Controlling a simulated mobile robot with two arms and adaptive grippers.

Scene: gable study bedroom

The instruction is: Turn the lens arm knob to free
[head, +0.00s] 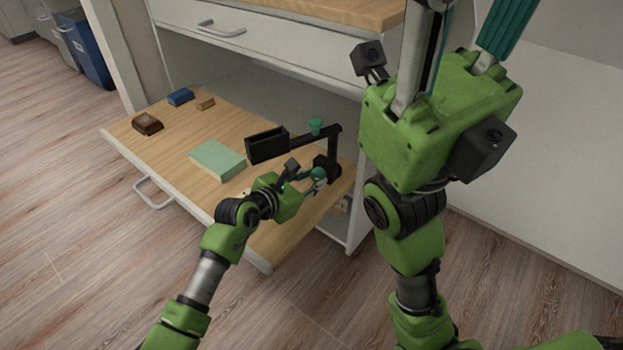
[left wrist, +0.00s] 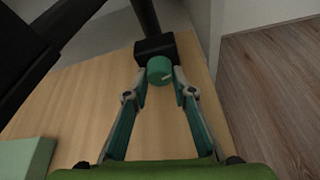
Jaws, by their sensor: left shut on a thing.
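The lens arm is a black stand on the pulled-out wooden board, with a post (head: 334,148) and a long black box-shaped head (head: 267,146). Its knob (left wrist: 160,70) is a round teal cylinder on the black base block (left wrist: 155,47), with a small pale mark on its face. My left gripper (head: 319,178) is at the knob. In the left wrist view its fingertips (left wrist: 161,83) are shut on the knob's two sides. My right gripper (head: 468,25) is raised close to the head camera, fingers upward and apart, their tips cut off by the frame.
A pale green book (head: 217,160), a brown object (head: 147,123), a blue block (head: 180,97) and a small tan block (head: 206,103) lie on the board (head: 165,150). A green cup (head: 316,125) shows behind the lens arm. A white drawer (head: 260,50) is above.

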